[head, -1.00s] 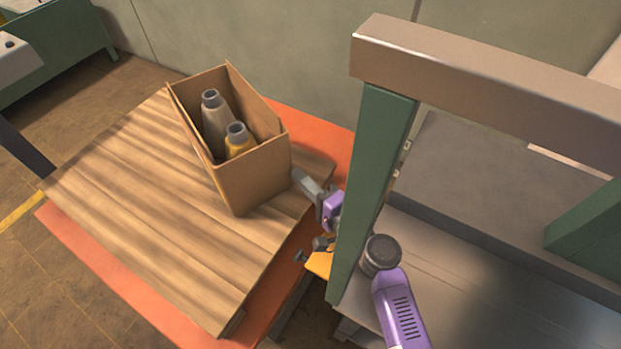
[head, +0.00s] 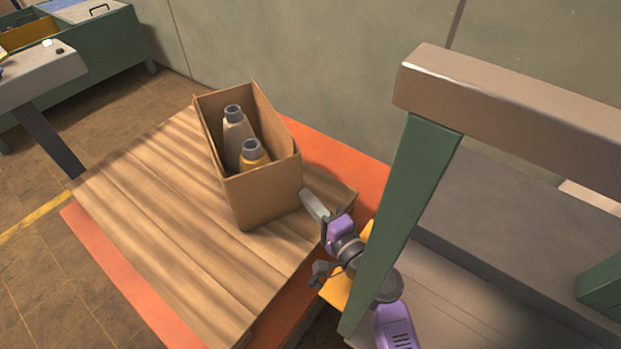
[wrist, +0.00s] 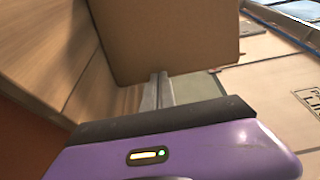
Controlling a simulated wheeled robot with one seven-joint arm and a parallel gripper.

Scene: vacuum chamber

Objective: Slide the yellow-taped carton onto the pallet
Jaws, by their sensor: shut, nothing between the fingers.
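An open-topped brown carton (head: 268,190) stands upright on the slatted wooden pallet (head: 160,215), toward its right and far side. It holds a grey bottle (head: 234,135) and a yellow bottle (head: 256,160). No yellow tape shows on the sides in view. My gripper (head: 308,197) is shut and empty, low beside the carton's right side. Its fingertips seem to touch the carton, though contact is not certain. In the wrist view the shut fingers (wrist: 158,85) point at the lower part of the carton (wrist: 165,35), which fills the top middle. The carton's far sides are hidden.
An orange surface (head: 345,165) borders the pallet. A green post (head: 405,210) under a thick beam (head: 510,95) stands close by my arm and hides part of it. A grey wall is behind. The pallet's left and front are clear.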

